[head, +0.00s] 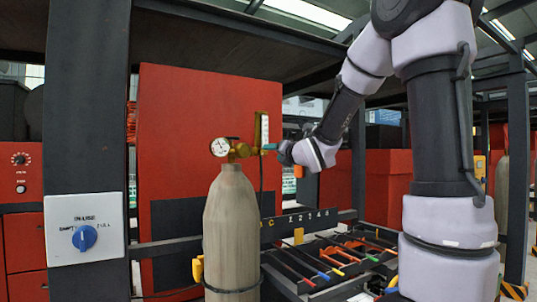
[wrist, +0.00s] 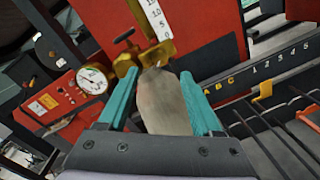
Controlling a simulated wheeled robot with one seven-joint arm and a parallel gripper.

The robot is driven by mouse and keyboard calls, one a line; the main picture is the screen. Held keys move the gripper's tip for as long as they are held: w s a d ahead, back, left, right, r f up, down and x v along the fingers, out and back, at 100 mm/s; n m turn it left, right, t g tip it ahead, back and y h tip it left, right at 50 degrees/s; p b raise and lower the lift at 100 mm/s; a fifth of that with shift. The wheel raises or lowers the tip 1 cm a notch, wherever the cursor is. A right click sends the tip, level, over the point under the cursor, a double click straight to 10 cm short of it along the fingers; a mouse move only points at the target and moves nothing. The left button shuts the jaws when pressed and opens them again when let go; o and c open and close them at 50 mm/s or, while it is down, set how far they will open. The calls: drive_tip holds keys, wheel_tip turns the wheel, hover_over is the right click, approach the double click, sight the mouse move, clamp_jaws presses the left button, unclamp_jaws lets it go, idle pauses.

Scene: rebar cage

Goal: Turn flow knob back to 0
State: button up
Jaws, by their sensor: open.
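A gas cylinder (head: 231,230) stands upright with a brass regulator (head: 240,150) on top, a round white gauge (head: 220,147) and an upright scaled flow tube (head: 264,130). No separate flow knob is clear on the regulator. My gripper (head: 269,147) is just right of the regulator, below the tube. In the wrist view my gripper (wrist: 158,74) is open. The cylinder (wrist: 164,103) shows between its teal fingers, with the brass regulator (wrist: 145,58) just beyond the tips. Contact cannot be told. A blue knob (head: 84,238) sits on a white panel at the left, far from my gripper.
A dark post (head: 85,150) carries the white panel (head: 60,212). A tall red panel (head: 180,100) stands behind the cylinder. A rack of coloured bars (head: 330,262) lies to the right, low down. A dark beam (head: 230,25) crosses above.

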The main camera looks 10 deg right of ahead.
drive_tip(key=v, duration=0.3)
drive_tip(key=shift+s, duration=0.1)
idle(0.3)
drive_tip(key=s+d+f+m+g+h, duration=0.25)
drive_tip(key=s+m, duration=0.35)
drive_tip(key=m, duration=0.4)
drive_tip(key=s+d+f+m+g+h, duration=0.15)
drive_tip(key=s+d+m, duration=0.35)
drive_tip(key=m, duration=0.5)
drive_tip(key=s+a+f+m+g, duration=0.2)
drive_tip(key=s+m+g, duration=0.1)
drive_tip(key=s+m, duration=0.5)
drive_tip(key=s+a+f+m+g+y, duration=0.1)
drive_tip(key=s+a+f+m+g, duration=0.2)
drive_tip(key=s+m, duration=0.5)
drive_tip(key=shift+s+f+m+y, duration=0.25)
drive_tip(key=shift+s+m+y, duration=0.05)
drive_tip(key=shift+s, duration=0.65)
